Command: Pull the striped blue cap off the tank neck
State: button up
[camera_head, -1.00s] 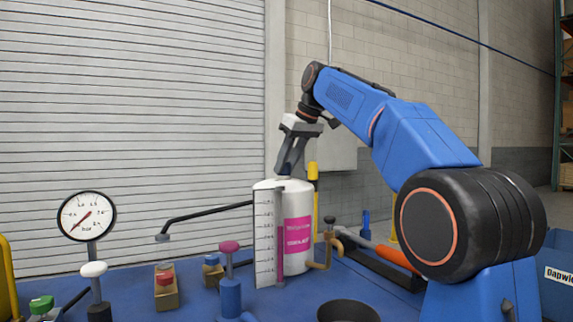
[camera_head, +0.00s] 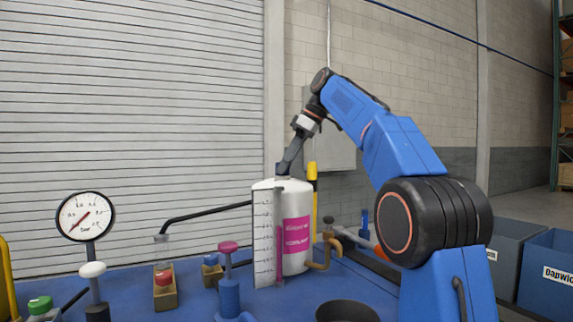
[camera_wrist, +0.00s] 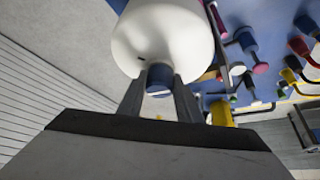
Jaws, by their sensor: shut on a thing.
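The white tank (camera_head: 298,218) with a pink label stands upright on the blue bench. My gripper (camera_head: 284,170) reaches down to the top of the tank in the head view. The blue cap (camera_head: 283,169) sits at the tank's top, between the fingertips. In the wrist view the cap (camera_wrist: 160,77) shows as a blue round piece between the two grey fingers, against the white tank (camera_wrist: 160,35). My gripper (camera_wrist: 160,85) is shut on the cap. The stripes and the neck under the cap cannot be made out.
A white scale plate (camera_head: 264,238) stands against the tank's left side. A brass tap (camera_head: 327,245) is at its right. A gauge (camera_head: 86,216), a pink-knobbed valve (camera_head: 229,270) and button boxes (camera_head: 164,286) stand to the left. A black bowl (camera_head: 347,311) is in front.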

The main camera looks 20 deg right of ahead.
jog(key=shift+w+d+f+n+g, duration=0.15)
jog(key=shift+n+g, duration=0.35)
jog(key=shift+n, duration=0.3)
jog(key=o, duration=1.3)
jog(key=shift+c, duration=0.2)
